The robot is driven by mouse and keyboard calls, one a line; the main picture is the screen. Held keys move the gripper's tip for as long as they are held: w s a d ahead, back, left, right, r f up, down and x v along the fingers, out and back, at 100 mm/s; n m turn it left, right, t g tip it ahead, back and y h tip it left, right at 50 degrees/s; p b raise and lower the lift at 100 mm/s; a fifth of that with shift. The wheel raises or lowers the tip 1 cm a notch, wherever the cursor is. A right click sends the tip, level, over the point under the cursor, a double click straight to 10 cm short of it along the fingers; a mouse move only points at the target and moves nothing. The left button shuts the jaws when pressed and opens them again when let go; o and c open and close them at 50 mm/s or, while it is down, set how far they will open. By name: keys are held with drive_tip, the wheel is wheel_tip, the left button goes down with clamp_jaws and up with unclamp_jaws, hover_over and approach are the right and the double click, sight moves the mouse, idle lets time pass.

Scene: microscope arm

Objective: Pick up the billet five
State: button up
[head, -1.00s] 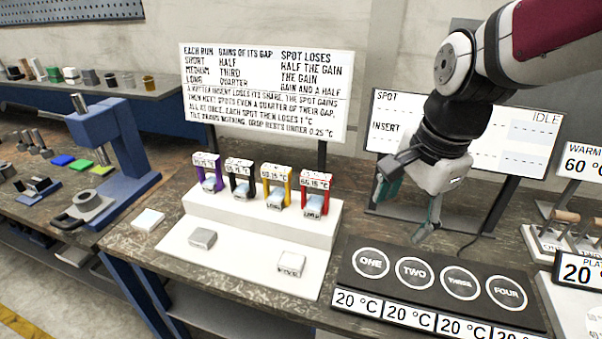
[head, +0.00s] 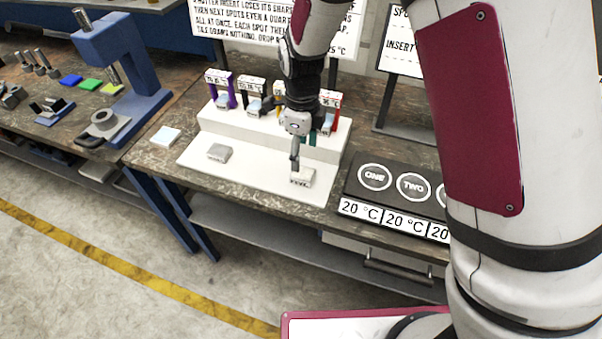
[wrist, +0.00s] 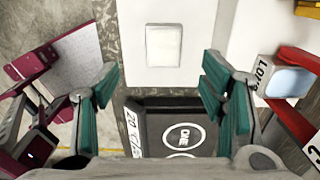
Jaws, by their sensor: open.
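The billet that I take as billet five is a small pale block (head: 302,177) with dark lettering on its front, too small to read surely. It lies on the front right of the white stepped stand (head: 250,178). In the wrist view the pale block (wrist: 163,45) lies ahead of the fingers, between their lines, and nothing touches it. My gripper (head: 296,158) is above the block, pointing down, and partly overlaps it in the head view. In the wrist view my gripper (wrist: 162,88) is open and empty, with teal pads wide apart.
A grey block (head: 219,152) lies on the stand's left. Coloured holders, including a purple one (head: 222,90) and a red one (head: 329,110), stand on the upper step. A dark plate with numbered circles (head: 398,182) is at the right. A blue press (head: 130,60) stands left.

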sight(303, 173)
drive_tip(key=shift+w+d+f+p, duration=0.1)
drive_tip(key=shift+f+p, duration=0.25)
drive_tip(key=shift+f, duration=1.8)
drive_tip(key=shift+w+f+p, duration=0.1)
drive_tip(key=shift+f+p, duration=0.2)
drive_tip(key=shift+f, duration=1.85)
drive_tip(key=shift+c, duration=0.2)
clamp_jaws()
